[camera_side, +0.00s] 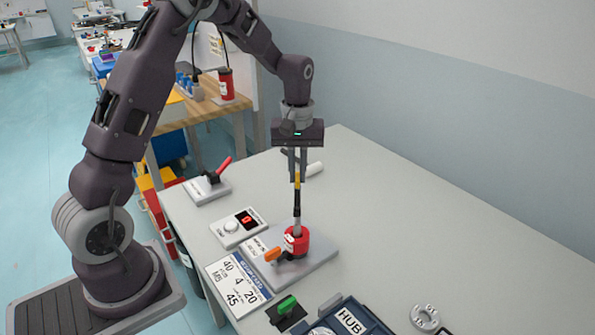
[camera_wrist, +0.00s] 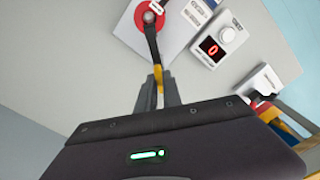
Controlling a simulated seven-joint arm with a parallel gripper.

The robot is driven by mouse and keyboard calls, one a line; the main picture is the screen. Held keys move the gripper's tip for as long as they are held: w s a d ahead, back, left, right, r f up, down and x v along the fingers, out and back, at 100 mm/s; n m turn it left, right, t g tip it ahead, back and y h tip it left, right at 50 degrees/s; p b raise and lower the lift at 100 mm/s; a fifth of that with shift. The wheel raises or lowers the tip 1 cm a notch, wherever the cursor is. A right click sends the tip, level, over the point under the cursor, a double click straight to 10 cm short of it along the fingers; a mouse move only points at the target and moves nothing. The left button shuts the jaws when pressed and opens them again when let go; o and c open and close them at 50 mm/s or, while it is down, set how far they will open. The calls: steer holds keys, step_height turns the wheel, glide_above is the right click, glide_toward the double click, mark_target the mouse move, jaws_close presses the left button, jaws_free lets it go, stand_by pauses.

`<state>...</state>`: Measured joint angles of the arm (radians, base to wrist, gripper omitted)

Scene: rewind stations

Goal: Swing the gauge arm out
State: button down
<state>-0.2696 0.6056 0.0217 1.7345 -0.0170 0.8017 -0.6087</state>
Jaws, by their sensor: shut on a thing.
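A dark rod with a yellow section near its tip (camera_side: 297,207), which looks like the gauge arm, rises from a red round base (camera_side: 303,240). The base is on a light grey plate (camera_side: 318,258); an orange handle (camera_side: 272,254) sticks out at its front left. My gripper (camera_side: 297,178) points down and is shut on the yellow upper end of the rod. In the wrist view the rod (camera_wrist: 151,45) runs from the red base (camera_wrist: 150,17) to my fingers (camera_wrist: 158,92), which hide its tip.
A counter box (camera_side: 238,227) with a knob shows a red 0. A red-handled lever (camera_side: 217,173) stands behind it. A number card (camera_side: 239,283), a green-handled part (camera_side: 287,305), a HUB tray (camera_side: 352,318) and a metal ring (camera_side: 425,318) are in front. The table's right side is clear.

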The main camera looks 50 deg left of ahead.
stand_by(0.8)
steer(key=m, duration=0.8)
steer(key=shift+m, duration=0.3)
steer(key=m, duration=0.4)
steer(key=shift+m, duration=0.3)
steer(key=m, duration=0.4)
steer(key=shift+m, duration=0.3)
steer(key=c, duration=1.5)
jaws_free()
